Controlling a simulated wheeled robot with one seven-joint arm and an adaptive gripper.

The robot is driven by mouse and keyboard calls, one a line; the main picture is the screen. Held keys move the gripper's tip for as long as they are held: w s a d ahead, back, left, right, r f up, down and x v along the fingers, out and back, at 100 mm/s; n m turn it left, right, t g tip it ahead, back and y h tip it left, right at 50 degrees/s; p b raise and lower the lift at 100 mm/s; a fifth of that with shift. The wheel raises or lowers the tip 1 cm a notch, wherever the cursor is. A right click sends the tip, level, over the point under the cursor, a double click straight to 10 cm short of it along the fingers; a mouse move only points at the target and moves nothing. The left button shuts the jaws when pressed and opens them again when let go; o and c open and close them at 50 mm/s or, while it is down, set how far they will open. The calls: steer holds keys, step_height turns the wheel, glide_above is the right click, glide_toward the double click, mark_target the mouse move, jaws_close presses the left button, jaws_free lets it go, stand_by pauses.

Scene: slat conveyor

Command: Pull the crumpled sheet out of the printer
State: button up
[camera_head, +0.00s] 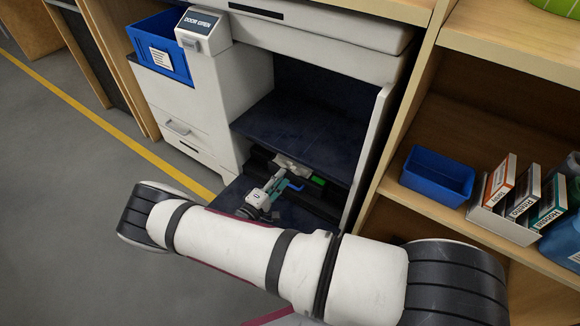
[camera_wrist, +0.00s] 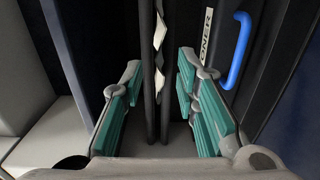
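The white printer (camera_head: 228,85) stands open, with a dark cavity in its front. The crumpled sheet (camera_wrist: 160,45) shows in the wrist view as a thin, jagged pale strip between two dark upright bars. In the head view a pale patch (camera_head: 290,164) in the cavity may be the same sheet. My gripper (camera_head: 280,182) is inside the lower part of the cavity. In the wrist view my gripper (camera_wrist: 158,78) is open, its teal pads spread left and right of the bars and strip. Nothing is between the pads at their near ends. Most of the sheet is hidden.
A blue handle (camera_wrist: 237,50) is right of my fingers, beside a label partly reading "ONER". The printer's display (camera_head: 199,24) reads "DOOR OPEN". A blue bin (camera_head: 160,48) sits left of it. A wooden shelf (camera_head: 490,235) stands close on the right; open floor lies left.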

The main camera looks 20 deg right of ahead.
mark_target(288, 169)
steer(key=shift+x, duration=2.5)
steer(key=shift+c, duration=0.2)
jaws_close()
